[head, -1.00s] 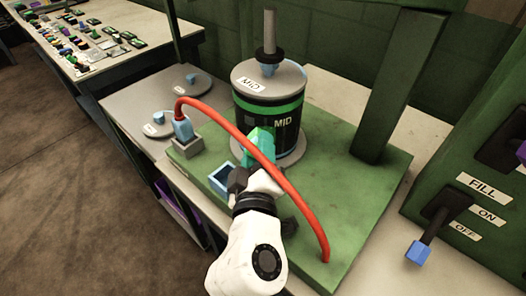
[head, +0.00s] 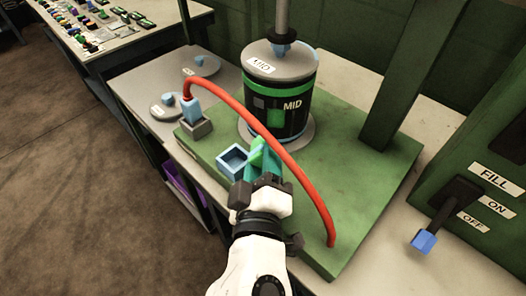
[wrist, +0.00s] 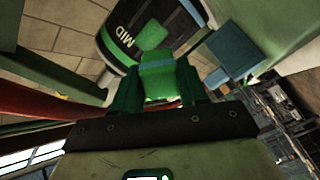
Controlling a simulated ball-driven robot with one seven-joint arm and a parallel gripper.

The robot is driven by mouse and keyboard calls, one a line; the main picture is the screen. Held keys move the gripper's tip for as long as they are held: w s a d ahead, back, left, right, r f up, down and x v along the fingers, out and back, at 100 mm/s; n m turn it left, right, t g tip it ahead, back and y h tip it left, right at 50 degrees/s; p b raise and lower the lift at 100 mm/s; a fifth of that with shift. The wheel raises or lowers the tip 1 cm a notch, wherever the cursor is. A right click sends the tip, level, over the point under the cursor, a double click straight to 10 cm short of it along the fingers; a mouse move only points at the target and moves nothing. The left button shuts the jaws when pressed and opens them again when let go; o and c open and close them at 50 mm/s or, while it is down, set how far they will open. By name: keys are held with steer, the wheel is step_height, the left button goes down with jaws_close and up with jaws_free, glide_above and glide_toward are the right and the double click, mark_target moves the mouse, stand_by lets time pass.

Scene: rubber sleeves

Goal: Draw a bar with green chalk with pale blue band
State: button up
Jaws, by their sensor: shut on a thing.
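My gripper (head: 262,172) is shut on the green chalk (head: 257,152), which shows between the two fingers in the wrist view (wrist: 158,82). Its pale blue band (wrist: 157,63) crosses it near the far end. The chalk points toward the black cylinder marked MID (head: 297,112) and appears a little apart from it. A bright green patch (head: 275,117) is on the cylinder's side, under a green stripe around the top; it also shows in the wrist view (wrist: 152,35). The fingers hide the chalk's lower part.
A red hose (head: 284,160) arches over the green base plate (head: 355,170), close to my gripper. An empty blue open-topped holder (head: 232,162) is just left of the gripper. A green post (head: 400,90) stands right of the cylinder. A lever box marked FILL (head: 480,165) is at far right.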

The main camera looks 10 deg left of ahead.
steer(key=shift+s, duration=1.5)
